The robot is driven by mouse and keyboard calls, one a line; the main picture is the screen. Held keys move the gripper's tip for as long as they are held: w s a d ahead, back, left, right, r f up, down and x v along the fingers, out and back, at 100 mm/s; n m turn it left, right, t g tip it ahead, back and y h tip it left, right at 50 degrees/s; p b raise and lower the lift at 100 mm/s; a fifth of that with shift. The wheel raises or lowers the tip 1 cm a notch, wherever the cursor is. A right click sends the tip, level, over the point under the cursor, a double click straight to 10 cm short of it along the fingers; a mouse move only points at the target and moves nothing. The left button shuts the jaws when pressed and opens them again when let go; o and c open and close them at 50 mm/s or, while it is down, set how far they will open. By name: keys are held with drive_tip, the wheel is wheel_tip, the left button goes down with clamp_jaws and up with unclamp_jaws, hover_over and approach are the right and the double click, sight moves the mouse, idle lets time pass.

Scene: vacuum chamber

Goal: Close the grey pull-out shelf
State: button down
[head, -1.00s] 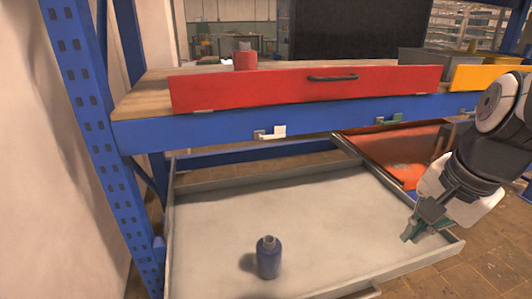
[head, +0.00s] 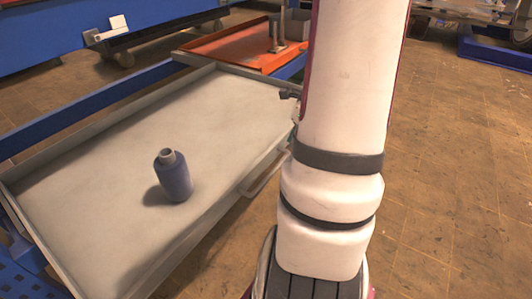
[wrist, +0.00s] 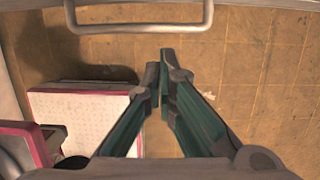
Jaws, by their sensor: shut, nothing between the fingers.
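The grey pull-out shelf (head: 110,150) is pulled out at the left of the head view. A dark blue bottle (head: 175,178) stands upright on it. The shelf's bar handle (head: 262,170) is on its front edge, partly behind my arm. In the wrist view the handle (wrist: 138,28) crosses the top, and my gripper (wrist: 159,62) is shut and empty. Its fingertips show just below the handle bar in the picture, over floor; I cannot tell the distance or whether they touch. My arm hides most of the gripper in the head view.
An orange shelf (head: 230,45) lies beyond the grey one, with a grey upright part on it. A blue rack beam (head: 60,35) runs above the shelf at upper left. Tiled floor (head: 450,170) is clear at the right.

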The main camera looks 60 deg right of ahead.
sight(278, 165)
drive_tip(key=w+f+b, duration=0.1)
drive_tip(key=f, duration=0.2)
drive_tip(key=w+f+b, duration=0.2)
drive_tip(key=f, duration=0.1)
drive_tip(key=w+f+b, duration=0.2)
drive_tip(key=f, duration=0.1)
drive_tip(key=shift+w+a+f, duration=0.1)
drive_tip(key=shift+a+f, duration=0.05)
drive_tip(key=shift+f, duration=0.05)
drive_tip(key=shift+w+r+b, duration=0.1)
drive_tip(key=shift+w+b, duration=0.2)
drive_tip(key=shift+w, duration=0.25)
